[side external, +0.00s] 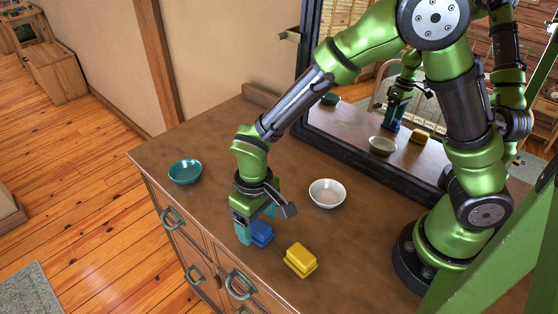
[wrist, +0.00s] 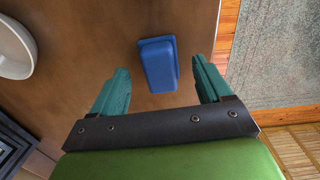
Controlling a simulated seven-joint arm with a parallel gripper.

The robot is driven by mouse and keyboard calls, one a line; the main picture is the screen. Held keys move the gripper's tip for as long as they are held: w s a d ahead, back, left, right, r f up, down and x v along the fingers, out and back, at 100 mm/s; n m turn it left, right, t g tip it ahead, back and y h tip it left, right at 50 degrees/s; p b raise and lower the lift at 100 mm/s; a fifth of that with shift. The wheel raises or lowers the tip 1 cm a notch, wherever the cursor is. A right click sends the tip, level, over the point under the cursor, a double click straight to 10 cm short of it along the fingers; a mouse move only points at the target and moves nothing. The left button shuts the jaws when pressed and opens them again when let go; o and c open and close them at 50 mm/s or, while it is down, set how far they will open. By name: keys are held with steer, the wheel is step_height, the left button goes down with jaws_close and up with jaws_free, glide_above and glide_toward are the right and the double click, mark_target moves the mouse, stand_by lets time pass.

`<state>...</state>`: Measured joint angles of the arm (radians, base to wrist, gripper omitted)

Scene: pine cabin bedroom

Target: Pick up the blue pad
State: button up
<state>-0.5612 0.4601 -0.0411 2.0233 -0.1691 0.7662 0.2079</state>
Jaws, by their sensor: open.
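The blue pad (side external: 262,233) is a small block with a wider base, lying on the brown dresser top near its front edge. It also shows in the wrist view (wrist: 158,66), ahead of and between the lines of my two teal fingers. My gripper (side external: 255,228) is low over the dresser beside the blue pad. In the wrist view my gripper (wrist: 163,82) is open, with nothing held between its fingers. The pad lies partly beyond the fingertips. In the side view a finger hides part of the pad.
A yellow block (side external: 300,260) lies right of the blue pad. A white bowl (side external: 327,193) stands behind it, and a teal bowl (side external: 185,172) stands to the left. A mirror (side external: 350,140) rises at the back of the dresser top (side external: 240,125). The dresser edge is close to the pad.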

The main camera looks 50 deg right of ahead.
mark_target(258, 225)
steer(key=shift+f, duration=0.95)
steer(key=shift+c, duration=0.2)
steer(key=c, duration=1.1)
step_height(258, 225, up, 10)
steer(key=shift+r, duration=0.1)
